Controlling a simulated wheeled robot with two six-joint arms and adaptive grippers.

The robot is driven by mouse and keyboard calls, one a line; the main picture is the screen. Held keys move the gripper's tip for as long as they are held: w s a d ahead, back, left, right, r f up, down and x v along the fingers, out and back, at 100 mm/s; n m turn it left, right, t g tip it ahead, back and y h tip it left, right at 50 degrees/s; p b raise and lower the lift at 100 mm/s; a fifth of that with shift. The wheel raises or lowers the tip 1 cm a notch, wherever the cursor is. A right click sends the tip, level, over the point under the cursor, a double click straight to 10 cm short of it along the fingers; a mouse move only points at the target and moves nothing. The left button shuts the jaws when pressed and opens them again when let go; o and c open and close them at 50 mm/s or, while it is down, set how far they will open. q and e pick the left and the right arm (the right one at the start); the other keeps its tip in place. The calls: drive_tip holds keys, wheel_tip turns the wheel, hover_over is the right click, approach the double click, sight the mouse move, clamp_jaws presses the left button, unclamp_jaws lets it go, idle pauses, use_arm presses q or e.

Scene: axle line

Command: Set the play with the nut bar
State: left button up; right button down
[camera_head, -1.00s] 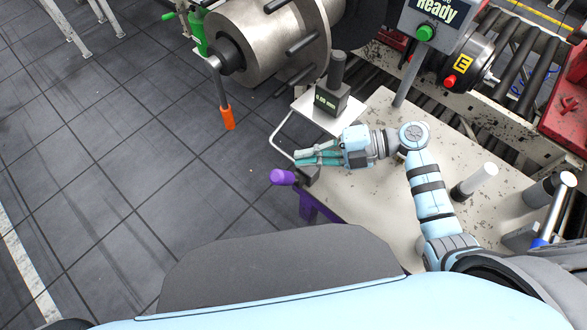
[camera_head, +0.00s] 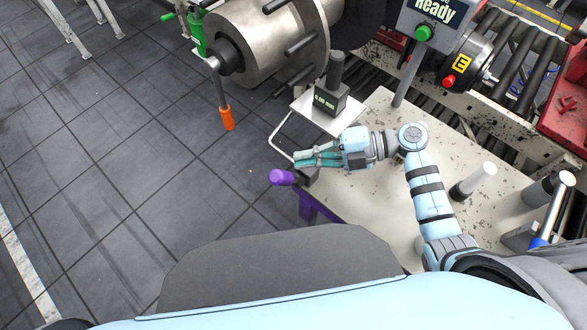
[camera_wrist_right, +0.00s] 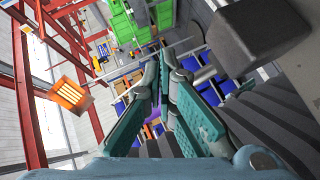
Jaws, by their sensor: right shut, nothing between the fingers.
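The nut bar (camera_head: 221,95), a grey bar with an orange grip (camera_head: 228,118), hangs downward at the end of the hub (camera_head: 262,42), a large grey drum with dark studs. A dark gauge block (camera_head: 330,101) with a small lit display stands on a white plate beside the hub. My right gripper (camera_head: 300,158) is shut and empty over the near left corner of the bench, below and right of the orange grip and apart from it. Its teal fingers also show in the right wrist view (camera_wrist_right: 164,58). My left gripper is out of view.
A purple handle (camera_head: 283,177) juts from the bench corner just beside my right fingertips. A "Ready" box (camera_head: 432,20) with a green button stands on a post. The bench top (camera_head: 390,205) holds a white-topped cylinder (camera_head: 475,182). Open tiled floor lies left.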

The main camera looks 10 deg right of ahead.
sight(295, 174)
drive_tip(key=shift+s+a+f, duration=0.15)
drive_tip(key=shift+s+a, duration=0.1)
drive_tip(key=shift+s+a+f, duration=0.9)
drive_tip(key=shift+s+a, duration=0.1)
drive_tip(key=shift+a, duration=0.2)
idle(2.5)
drive_tip(key=shift+w+d+r+p, duration=0.25)
drive_tip(key=shift+w+d+r, duration=0.4)
drive_tip(key=shift+d, duration=0.1)
drive_tip(key=shift+w+d+r+p, duration=0.2)
drive_tip(key=shift+w+d+r, duration=0.35)
drive_tip(key=shift+d, duration=0.2)
drive_tip(key=shift+w, duration=0.15)
drive_tip(key=shift+w+d+r, duration=0.6)
drive_tip(key=shift+w+d, duration=0.05)
drive_tip(key=shift+d, duration=0.2)
drive_tip(key=shift+w+d+r, duration=0.6)
drive_tip(key=shift+w+d, duration=0.05)
drive_tip(key=shift+d, duration=0.15)
